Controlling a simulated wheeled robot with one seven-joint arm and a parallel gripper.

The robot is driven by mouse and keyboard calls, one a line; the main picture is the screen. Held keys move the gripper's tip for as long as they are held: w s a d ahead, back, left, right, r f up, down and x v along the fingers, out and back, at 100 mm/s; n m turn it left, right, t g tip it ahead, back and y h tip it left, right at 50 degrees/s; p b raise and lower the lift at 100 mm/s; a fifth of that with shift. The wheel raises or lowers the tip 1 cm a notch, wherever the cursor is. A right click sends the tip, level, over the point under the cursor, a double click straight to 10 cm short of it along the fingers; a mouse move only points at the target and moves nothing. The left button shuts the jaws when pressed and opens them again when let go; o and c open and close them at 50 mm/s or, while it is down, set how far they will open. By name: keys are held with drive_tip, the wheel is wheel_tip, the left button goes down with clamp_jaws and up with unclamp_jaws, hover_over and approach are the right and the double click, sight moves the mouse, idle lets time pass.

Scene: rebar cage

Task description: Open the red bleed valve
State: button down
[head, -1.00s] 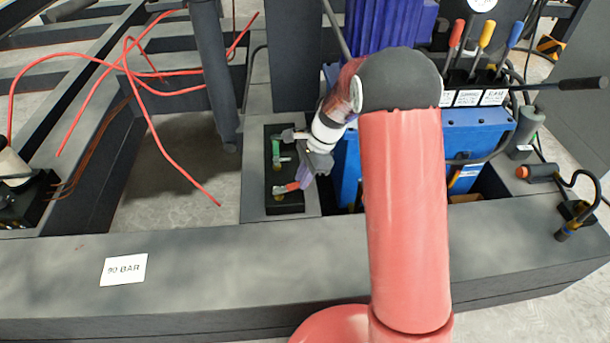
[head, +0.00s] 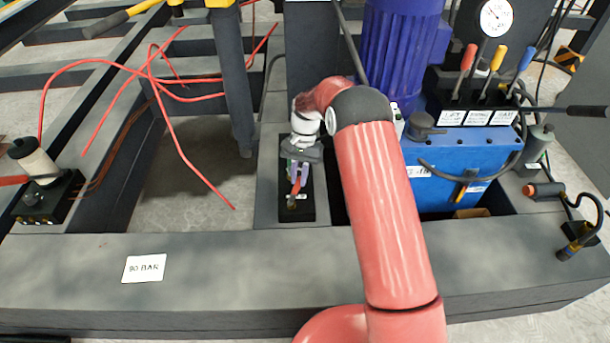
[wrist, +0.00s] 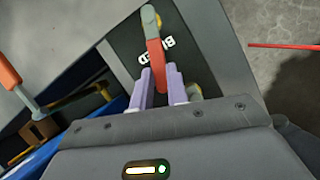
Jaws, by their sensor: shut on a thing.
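The red bleed valve has a red lever handle (wrist: 154,56) on a brass stem, over a dark panel (wrist: 187,25) marked BLEED in the wrist view. My gripper (wrist: 160,75) is shut on the lever's free end, one lilac finger on each side. In the head view, my gripper (head: 299,176) points down over the valve panel (head: 306,214). The red lever (head: 295,187) runs away from its stem, up the picture, and is partly covered by my fingers.
A blue power unit (head: 450,170) with several coloured levers and a gauge (head: 496,17) stands to the right. A blue motor (head: 400,50) stands behind my arm. A red hose (head: 180,140) loops at left. A 90 BAR label (head: 144,268) lies on the front beam.

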drive_tip(key=shift+w+a+n+h, duration=0.15)
drive_tip(key=shift+a+n+h, duration=0.25)
drive_tip(key=shift+a+n, duration=0.45)
drive_tip(key=shift+w+a+n+h, duration=0.1)
drive_tip(key=shift+a+n+h, duration=0.3)
drive_tip(key=shift+n, duration=0.75)
drive_tip(key=shift+a, duration=0.1)
drive_tip(key=c, duration=1.4)
unclamp_jaws()
drive_tip(key=shift+o, duration=0.2)
drive_tip(key=v, duration=0.8)
drive_tip(key=shift+p, duration=0.35)
